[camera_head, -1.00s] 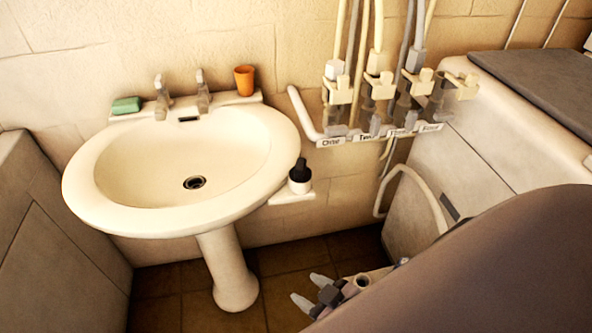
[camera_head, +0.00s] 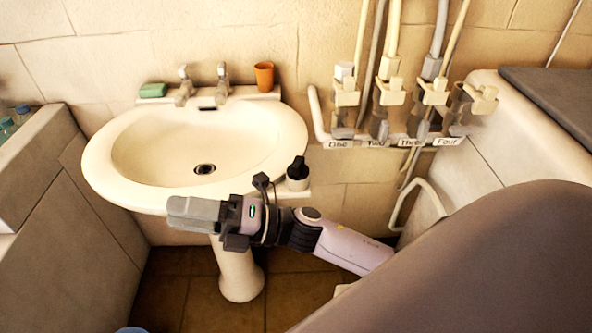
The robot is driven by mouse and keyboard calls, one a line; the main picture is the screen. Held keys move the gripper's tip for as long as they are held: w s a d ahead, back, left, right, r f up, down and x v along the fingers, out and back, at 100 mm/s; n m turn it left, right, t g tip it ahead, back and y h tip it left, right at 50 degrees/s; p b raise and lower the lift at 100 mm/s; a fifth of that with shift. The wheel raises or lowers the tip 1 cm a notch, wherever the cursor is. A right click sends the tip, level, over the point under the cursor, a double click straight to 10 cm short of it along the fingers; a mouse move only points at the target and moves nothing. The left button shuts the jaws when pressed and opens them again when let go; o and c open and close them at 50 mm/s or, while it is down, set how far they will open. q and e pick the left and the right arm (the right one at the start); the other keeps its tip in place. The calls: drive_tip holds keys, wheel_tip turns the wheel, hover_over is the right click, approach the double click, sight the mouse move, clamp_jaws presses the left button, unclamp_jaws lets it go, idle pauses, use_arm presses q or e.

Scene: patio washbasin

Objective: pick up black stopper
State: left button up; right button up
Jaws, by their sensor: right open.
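The black stopper (camera_head: 297,167) stands upright in a small white holder (camera_head: 298,183) on a ledge just right of the washbasin (camera_head: 94,165). My right gripper (camera_head: 188,211) is in front of the basin's near rim, its arm coming in from the lower right. Its fingers point left, away from the stopper, and it is open with nothing seen between them. The stopper is up and to the right of the fingers, behind the wrist in the picture, and is not touched. My left gripper is not in view.
A green soap (camera_head: 153,90) and an orange cup (camera_head: 264,76) stand by the taps at the back of the basin. Labelled hose valves (camera_head: 390,140) hang on the wall to the right.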

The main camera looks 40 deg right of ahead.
drive_tip(key=s+a+r+n+g, duration=0.1)
drive_tip(key=a+n+g, duration=0.1)
drive_tip(key=n+g, duration=0.75)
drive_tip(key=r+n+g+h+b, duration=0.1)
drive_tip(key=r+n+h, duration=0.1)
drive_tip(key=n+h, duration=1.65)
hover_over(298, 161)
drive_tip(key=shift+w+f+m, duration=0.15)
drive_tip(key=shift+w+m, duration=0.15)
drive_tip(key=shift+m, duration=0.1)
drive_tip(key=shift+d+h, duration=0.25)
drive_tip(key=shift+d, duration=0.05)
drive_tip(key=shift+s+a+f+p, duration=0.15)
drive_tip(key=shift+f+p, duration=0.15)
drive_tip(key=shift+f, duration=1.4)
drive_tip(key=shift+s+a+f+p, duration=0.15)
drive_tip(key=shift+f+p, duration=0.1)
drive_tip(key=shift+f, duration=1.45)
clamp_jaws()
